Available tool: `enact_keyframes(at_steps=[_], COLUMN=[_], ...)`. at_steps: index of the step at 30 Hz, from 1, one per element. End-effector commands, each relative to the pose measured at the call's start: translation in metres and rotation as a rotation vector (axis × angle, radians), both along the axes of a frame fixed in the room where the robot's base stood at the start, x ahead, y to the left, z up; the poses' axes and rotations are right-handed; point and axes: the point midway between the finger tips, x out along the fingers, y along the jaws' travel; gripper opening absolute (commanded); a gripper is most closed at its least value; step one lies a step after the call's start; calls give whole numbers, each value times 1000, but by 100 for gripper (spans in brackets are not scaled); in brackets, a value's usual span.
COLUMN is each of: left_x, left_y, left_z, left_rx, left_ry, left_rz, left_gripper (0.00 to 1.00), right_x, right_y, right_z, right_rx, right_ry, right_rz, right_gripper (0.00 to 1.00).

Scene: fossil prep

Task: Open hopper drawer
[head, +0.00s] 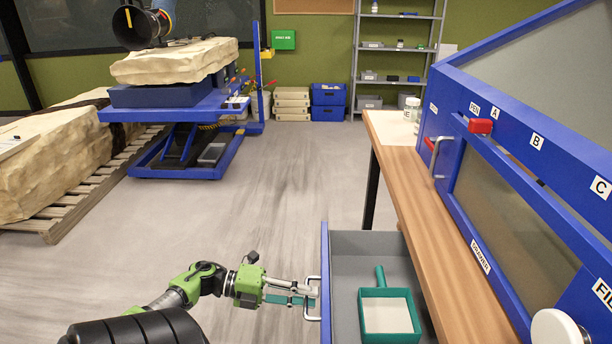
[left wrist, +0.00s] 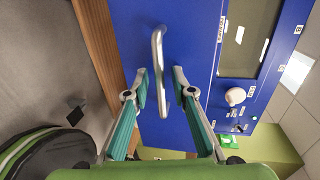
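The hopper drawer (head: 345,262) is pulled out from under the wooden worktop, showing its grey inside and blue front. A teal square sieve or tray with a handle (head: 388,336) lies in it. The drawer's metal handle (head: 306,314) is on the blue front, and it also shows in the left wrist view (left wrist: 158,48). My left gripper (head: 314,293) is at the handle. In the left wrist view its teal fingers (left wrist: 160,76) stand apart, one on each side of the bar, with gaps visible. My right gripper is not in view.
The blue hopper cabinet (head: 480,215) with lettered labels and a red latch (head: 480,126) stands on the wooden worktop (head: 425,225) at right. A blue lift table (head: 185,160) and a pallet (head: 75,205) bear pale rock blocks. The floor between is clear.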

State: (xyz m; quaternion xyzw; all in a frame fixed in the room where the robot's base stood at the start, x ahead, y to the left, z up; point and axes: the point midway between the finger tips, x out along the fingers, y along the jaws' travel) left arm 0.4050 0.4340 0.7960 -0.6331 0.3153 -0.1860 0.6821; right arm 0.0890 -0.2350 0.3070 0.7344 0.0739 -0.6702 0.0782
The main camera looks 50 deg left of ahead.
Motion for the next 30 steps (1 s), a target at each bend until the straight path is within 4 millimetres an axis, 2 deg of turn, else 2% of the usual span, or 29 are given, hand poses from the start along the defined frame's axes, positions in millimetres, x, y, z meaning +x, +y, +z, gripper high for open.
enact_keyframes(at_steps=[5, 12, 18, 23, 30], left_x=[-18, -56, -79, -86, -86], left_y=[16, 51, 71, 77, 77], left_z=[4, 14, 20, 22, 23], left_rx=[3, 2, 2, 1, 1], left_ry=[4, 5, 3, 1, 1], left_rz=[1, 1, 2, 1, 1], left_gripper=[24, 24, 24, 24, 24], right_x=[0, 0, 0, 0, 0], right_y=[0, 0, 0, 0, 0], right_z=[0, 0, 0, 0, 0], right_rx=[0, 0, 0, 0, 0], right_ry=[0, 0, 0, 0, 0], right_rz=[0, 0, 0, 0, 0], right_gripper=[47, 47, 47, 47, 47])
